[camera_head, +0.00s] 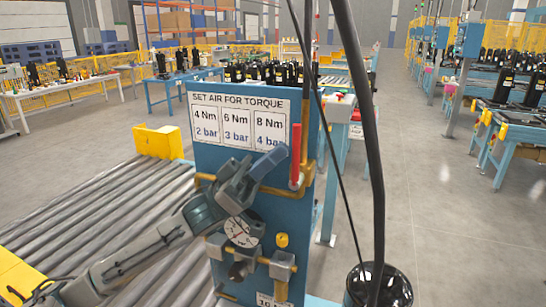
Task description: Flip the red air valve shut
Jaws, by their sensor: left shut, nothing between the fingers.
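The red air valve handle (295,153) stands upright at the right edge of the blue panel (205,165), beside a brass-coloured pipe. My left gripper (272,160) reaches up from the lower left across the panel. It is shut and empty, with its tips just left of the red handle. I cannot tell whether they touch it. The gripper covers part of the valve's surroundings and the lower edge of the torque sign (237,118). A round dial gauge (243,231) shows below the gripper. My right gripper is not in view.
A yellow knob (282,240) and grey fittings (281,266) sit low on the panel. A dark hose (366,130) hangs right of the panel, above a black cylinder (380,287). A roller conveyor (95,215) lies left.

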